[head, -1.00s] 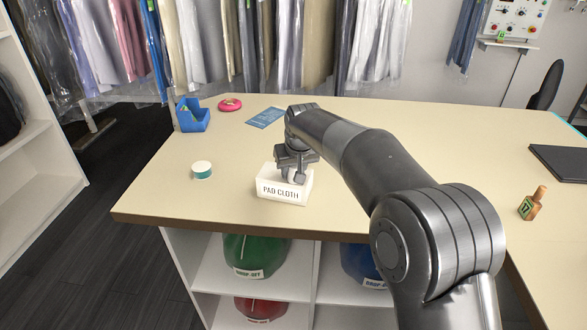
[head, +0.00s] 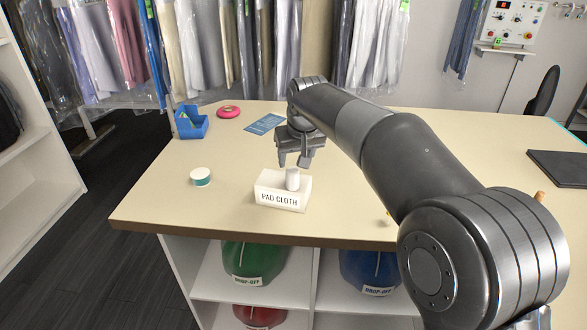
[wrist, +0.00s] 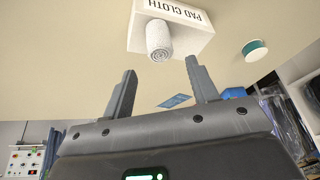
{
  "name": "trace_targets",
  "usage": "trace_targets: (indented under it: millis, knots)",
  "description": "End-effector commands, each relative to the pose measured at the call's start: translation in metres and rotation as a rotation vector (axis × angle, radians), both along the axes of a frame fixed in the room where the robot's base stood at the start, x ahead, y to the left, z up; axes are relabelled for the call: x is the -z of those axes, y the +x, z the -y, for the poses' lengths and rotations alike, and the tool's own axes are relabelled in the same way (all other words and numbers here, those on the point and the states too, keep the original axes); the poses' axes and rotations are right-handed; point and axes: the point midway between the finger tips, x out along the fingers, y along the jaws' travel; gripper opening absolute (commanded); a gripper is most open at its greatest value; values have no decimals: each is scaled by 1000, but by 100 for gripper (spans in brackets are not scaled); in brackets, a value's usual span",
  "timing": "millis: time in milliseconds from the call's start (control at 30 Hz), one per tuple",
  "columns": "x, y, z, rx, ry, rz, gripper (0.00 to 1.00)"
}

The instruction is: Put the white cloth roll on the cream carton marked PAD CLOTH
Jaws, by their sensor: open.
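My gripper (head: 294,164) is open and empty, above and a little behind the roll in the head view. In the wrist view its two fingers (wrist: 165,84) are apart, with clear space between them and the roll.
A teal-and-white tape roll (head: 201,177) is left of the carton. A blue holder (head: 190,122), a pink ring (head: 229,112) and a blue card (head: 264,124) lie farther back. A dark flat item (head: 560,168) lies at the right. The tabletop (head: 160,200) around the carton is clear.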

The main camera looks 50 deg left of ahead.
Motion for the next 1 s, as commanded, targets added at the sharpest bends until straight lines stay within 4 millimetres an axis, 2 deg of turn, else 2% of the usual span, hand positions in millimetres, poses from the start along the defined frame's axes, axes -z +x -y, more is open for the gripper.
trace_targets:
  millis: [33,200,533,633,667,767,900,967,1000]
  knots:
    - [-9,-1,3,0,2,1,54]
    - [-25,-3,9,0,1,0,54]
    - [-29,-3,12,2,0,0,54]
    - [-36,7,26,23,2,6,54]
    - [-39,13,35,36,2,8,54]
    - [-55,37,77,98,2,18,54]
    - [-77,72,161,217,3,37,54]
    - [-85,83,198,270,2,44,54]
    - [-89,88,223,305,2,48,54]
